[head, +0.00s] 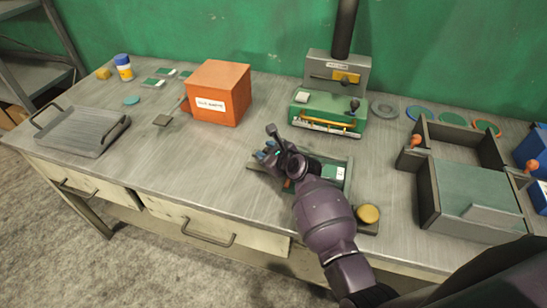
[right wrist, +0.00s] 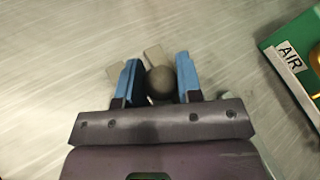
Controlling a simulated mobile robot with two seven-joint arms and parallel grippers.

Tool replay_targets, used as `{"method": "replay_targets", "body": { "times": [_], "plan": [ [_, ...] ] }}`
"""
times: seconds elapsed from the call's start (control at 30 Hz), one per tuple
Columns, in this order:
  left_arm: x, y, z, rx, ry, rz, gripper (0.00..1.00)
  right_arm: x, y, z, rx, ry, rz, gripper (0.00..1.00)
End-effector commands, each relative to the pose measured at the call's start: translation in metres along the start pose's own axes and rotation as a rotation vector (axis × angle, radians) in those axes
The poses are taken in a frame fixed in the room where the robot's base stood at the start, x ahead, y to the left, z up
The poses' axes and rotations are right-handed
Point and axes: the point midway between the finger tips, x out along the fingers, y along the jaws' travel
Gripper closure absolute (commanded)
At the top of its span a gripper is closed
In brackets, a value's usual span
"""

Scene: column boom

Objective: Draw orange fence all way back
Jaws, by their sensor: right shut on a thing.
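My right gripper (head: 263,154) reaches to a low fixture (head: 345,186) at the middle of the bench. In the right wrist view its two blue fingers (right wrist: 158,82) are shut on a dark round knob (right wrist: 160,83). A small orange part (head: 288,184) shows beside the hand on the fixture; it may be the orange fence, but the hand and arm hide most of it. A green and white card (head: 334,172) lies in the fixture, right of the hand. My left gripper is not in view.
A green press (head: 325,113) stands behind the fixture and an orange box (head: 222,90) to its left. A dark frame (head: 480,212) with orange knobs is at the right. A grey tray (head: 80,142) lies far left. The bench between tray and fixture is mostly clear.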

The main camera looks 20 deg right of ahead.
Motion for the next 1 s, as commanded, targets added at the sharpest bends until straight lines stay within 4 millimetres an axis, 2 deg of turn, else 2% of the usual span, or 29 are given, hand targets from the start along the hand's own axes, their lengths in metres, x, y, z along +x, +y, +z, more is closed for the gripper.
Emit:
{"method": "replay_targets", "body": {
  "times": [0.03, 0.1, 0.5, 0.53, 0.67, 0.7, 1.0],
  "plan": [
    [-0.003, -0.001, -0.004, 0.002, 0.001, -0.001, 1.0, 0.006, 0.006, 0.008, 0.004, -0.003, 0.008, 1.0],
    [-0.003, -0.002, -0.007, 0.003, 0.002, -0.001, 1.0, 0.011, 0.01, 0.011, 0.004, -0.003, 0.008, 1.0],
    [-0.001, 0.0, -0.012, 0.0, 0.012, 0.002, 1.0, 0.016, 0.015, 0.013, 0.001, -0.004, 0.011, 1.0],
    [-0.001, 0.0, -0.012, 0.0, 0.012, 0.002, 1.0, 0.016, 0.015, 0.013, 0.001, -0.004, 0.011, 0.66],
    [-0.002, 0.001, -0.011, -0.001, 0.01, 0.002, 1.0, 0.016, 0.014, 0.013, 0.001, -0.004, 0.01, 0.46],
    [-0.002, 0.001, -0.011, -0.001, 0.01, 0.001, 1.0, 0.016, 0.014, 0.013, 0.001, -0.003, 0.009, 0.42],
    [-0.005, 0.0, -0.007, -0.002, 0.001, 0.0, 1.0, 0.014, 0.013, 0.012, 0.0, -0.002, 0.007, 0.42]
  ]
}}
